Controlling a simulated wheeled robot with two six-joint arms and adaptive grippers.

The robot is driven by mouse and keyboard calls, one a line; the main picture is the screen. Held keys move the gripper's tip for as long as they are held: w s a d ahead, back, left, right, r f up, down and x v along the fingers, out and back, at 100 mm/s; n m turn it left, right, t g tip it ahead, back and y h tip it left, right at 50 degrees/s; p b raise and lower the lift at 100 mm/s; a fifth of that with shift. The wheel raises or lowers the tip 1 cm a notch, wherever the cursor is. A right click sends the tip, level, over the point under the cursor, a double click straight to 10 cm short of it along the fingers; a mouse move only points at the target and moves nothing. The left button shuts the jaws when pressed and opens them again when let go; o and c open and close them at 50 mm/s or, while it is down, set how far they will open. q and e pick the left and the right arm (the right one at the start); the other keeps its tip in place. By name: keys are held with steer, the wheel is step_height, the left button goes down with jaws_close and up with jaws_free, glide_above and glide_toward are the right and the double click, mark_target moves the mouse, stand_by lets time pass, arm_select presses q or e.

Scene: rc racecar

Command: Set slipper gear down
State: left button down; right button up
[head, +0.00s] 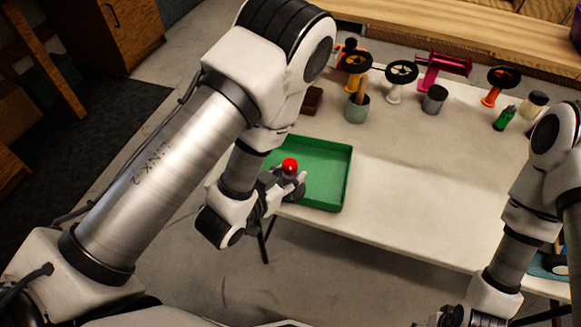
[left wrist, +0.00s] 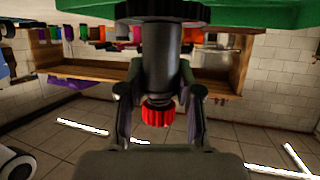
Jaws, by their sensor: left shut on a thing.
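The slipper gear is a dark shaft with a small red gear (head: 290,165) on top and a wide black gear low down. My left gripper (head: 284,184) is shut on its shaft, over the near part of the green tray (head: 347,180). In the left wrist view, which is upside down, the fingers flank the dark shaft (left wrist: 163,65), with the black gear (left wrist: 160,12) close to the green tray surface. I cannot tell whether the gear touches the tray. My right gripper (head: 442,318) is mostly cut off at the bottom of the head view.
The white table (head: 430,190) is bare right of the tray. Along its back stand wheel stands (head: 395,92), a cup (head: 357,108), a magenta stand (head: 440,68), a grey cylinder (head: 434,98), an orange stand (head: 495,90), a green bottle (head: 504,118) and a brown block (head: 311,100).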

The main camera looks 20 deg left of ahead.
arm_select(q)
steer(key=shift+w+a+f+p, duration=0.35)
steer(key=shift+w+f, duration=0.35)
steer(key=shift+w, duration=0.75)
steer(key=shift+w+a+f+p, duration=0.2)
steer(key=shift+w+a+f, duration=0.45)
steer(key=shift+w, duration=0.75)
steer(key=shift+w+a+f+p, duration=0.3)
steer(key=shift+w+f, duration=0.5)
steer(key=shift+w, duration=0.65)
steer(key=shift+d+f, duration=0.1)
steer(key=shift+f, duration=0.05)
steer(key=c, duration=0.8)
jaws_free()
arm_select(e)
steer(key=shift+r, duration=0.15)
